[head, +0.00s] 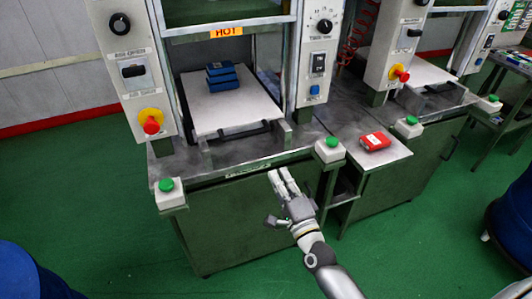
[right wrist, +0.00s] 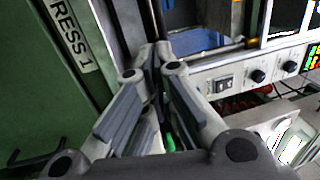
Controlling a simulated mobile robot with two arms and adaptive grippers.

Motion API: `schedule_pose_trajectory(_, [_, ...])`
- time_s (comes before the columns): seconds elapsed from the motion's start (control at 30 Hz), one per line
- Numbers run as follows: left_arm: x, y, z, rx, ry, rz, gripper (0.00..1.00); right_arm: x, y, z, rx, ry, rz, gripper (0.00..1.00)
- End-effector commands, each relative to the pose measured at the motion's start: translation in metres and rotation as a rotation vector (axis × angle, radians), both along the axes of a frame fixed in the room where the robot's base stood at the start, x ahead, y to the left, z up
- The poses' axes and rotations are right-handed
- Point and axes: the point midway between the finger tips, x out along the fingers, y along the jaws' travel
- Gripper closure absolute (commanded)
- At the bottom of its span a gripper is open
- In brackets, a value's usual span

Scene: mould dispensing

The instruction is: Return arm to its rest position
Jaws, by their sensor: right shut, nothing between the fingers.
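My right gripper (head: 281,181) is in front of the nearer press in the head view, below the front edge of its bench and left of the green button box (head: 329,149). Its fingers are together with nothing between them. In the right wrist view the gripper fingers (right wrist: 152,68) meet near the top middle. My right arm comes in from the bottom right of the head view. My left gripper is not in either view.
Dark blue moulds (head: 222,76) are stacked on the press plate (head: 250,104), under a HOT label. A red box (head: 375,141) lies on the side bench. Another green button box (head: 170,193) stands at the front left. Blue drums (head: 515,215) are at the edges. Green floor (head: 100,240) is clear.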

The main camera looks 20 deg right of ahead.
Motion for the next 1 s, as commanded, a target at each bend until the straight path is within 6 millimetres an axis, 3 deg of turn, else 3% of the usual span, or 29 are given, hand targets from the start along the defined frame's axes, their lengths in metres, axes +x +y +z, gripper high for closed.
schedule_pose_trajectory(0.17, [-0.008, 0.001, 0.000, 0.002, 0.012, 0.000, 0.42, -0.001, 0.000, -0.004, -0.009, 0.007, 0.000, 1.00])
schedule_pose_trajectory(0.27, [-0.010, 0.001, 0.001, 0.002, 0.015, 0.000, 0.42, -0.002, 0.002, -0.028, -0.067, 0.058, 0.001, 1.00])
schedule_pose_trajectory(0.37, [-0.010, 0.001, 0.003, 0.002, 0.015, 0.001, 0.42, -0.008, 0.006, -0.081, -0.197, 0.165, 0.011, 1.00])
schedule_pose_trajectory(0.53, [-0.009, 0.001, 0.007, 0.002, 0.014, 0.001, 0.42, -0.043, 0.011, -0.204, -0.511, 0.411, 0.085, 1.00])
schedule_pose_trajectory(0.7, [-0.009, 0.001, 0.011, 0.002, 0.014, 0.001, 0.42, -0.110, 0.012, -0.317, -0.814, 0.638, 0.229, 1.00])
schedule_pose_trajectory(0.77, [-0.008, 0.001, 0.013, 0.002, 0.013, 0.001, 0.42, -0.140, 0.011, -0.352, -0.912, 0.710, 0.296, 1.00])
schedule_pose_trajectory(0.9, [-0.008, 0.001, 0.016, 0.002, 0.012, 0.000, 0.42, -0.221, 0.006, -0.424, -1.132, 0.865, 0.483, 1.00])
schedule_pose_trajectory(1.0, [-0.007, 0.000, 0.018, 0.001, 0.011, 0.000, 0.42, -0.286, -0.001, -0.464, -1.274, 0.959, 0.641, 1.00])
